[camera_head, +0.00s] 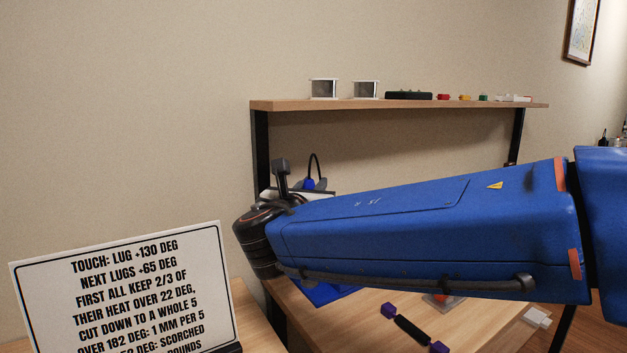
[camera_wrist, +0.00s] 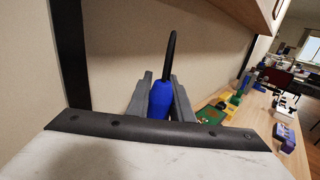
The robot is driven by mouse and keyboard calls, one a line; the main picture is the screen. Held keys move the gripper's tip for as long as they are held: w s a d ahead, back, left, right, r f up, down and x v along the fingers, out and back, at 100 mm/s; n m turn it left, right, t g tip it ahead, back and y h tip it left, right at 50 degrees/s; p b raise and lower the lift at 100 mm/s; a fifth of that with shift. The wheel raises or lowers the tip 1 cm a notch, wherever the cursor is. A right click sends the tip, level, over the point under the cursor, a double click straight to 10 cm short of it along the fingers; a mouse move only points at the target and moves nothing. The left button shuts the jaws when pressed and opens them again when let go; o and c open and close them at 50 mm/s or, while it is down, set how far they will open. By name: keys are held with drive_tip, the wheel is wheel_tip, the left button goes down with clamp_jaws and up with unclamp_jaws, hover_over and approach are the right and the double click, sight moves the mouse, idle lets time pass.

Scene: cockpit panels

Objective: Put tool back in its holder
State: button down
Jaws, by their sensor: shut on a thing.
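The tool with a blue handle (camera_wrist: 160,98) and a dark cord or loop rising from it stands between the two grey fingers of my gripper (camera_wrist: 161,88) in the wrist view. The fingers are shut on the blue handle. In the head view a small part of the blue handle (camera_head: 309,184) and its dark loop show above my blue arm, in front of the wall under the shelf. The tool's lower end is hidden. I cannot make out the holder in either view.
A shelf (camera_head: 400,104) with small parts runs above the wooden table (camera_head: 365,325). A printed sign (camera_head: 125,290) stands at left. A purple-ended black bar (camera_head: 412,330) lies on the table.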

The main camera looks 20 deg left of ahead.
drive_tip(key=shift+f, duration=2.6)
drive_tip(key=c, duration=1.5)
unclamp_jaws()
drive_tip(key=shift+s, duration=0.1)
drive_tip(key=s, duration=0.5)
drive_tip(key=s+d, duration=0.1)
drive_tip(key=s, duration=1.1)
drive_tip(key=shift+s+d, duration=0.1)
drive_tip(key=shift+d, duration=0.1)
